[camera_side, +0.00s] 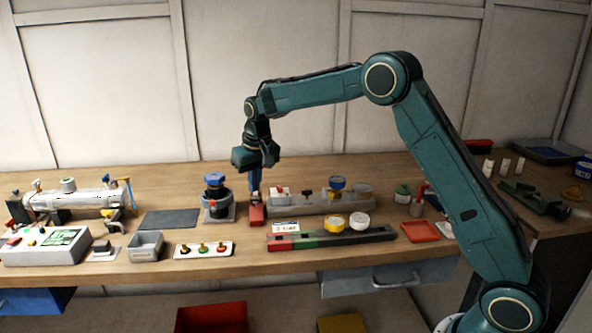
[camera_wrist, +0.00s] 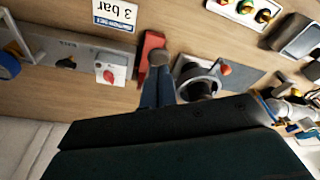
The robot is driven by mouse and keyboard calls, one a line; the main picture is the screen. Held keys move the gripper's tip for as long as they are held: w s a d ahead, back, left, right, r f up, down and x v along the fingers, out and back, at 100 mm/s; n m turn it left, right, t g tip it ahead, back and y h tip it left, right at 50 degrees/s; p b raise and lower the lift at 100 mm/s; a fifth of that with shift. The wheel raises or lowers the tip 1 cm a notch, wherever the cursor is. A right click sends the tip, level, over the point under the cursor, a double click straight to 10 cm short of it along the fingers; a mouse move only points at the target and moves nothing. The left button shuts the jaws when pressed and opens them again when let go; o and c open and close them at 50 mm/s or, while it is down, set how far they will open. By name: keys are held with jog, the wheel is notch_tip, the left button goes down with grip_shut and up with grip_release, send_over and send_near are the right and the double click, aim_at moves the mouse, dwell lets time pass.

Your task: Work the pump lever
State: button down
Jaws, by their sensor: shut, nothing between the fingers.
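My gripper (camera_side: 255,193) points down over the bench with its blue fingers together. In the wrist view, the fingers (camera_wrist: 159,72) end at a grey-brown tip or knob beside a red part (camera_wrist: 149,45). This red part also shows in the side view (camera_side: 257,215), right under the fingers; it may be the pump lever. I cannot tell whether the fingers touch it. To its left in the side view stands a black cylinder with a blue top (camera_side: 214,187) on a grey round base. In the wrist view, the base (camera_wrist: 198,72) has an orange-red knob (camera_wrist: 225,69).
A grey panel (camera_side: 310,207) with switches and knobs lies right of the red part. In front are a "3 bar" card (camera_side: 285,226) and a red, green and dark strip (camera_side: 330,240). A button plate (camera_side: 204,249) and grey bin (camera_side: 146,246) lie front left. A dark mat (camera_side: 168,219) is bare.

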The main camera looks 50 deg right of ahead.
aim_at(256, 197)
jog(key=shift+f, duration=0.4)
jog(key=shift+f, duration=2)
jog(key=shift+r, duration=2.4)
jog(key=shift+f, duration=0.4)
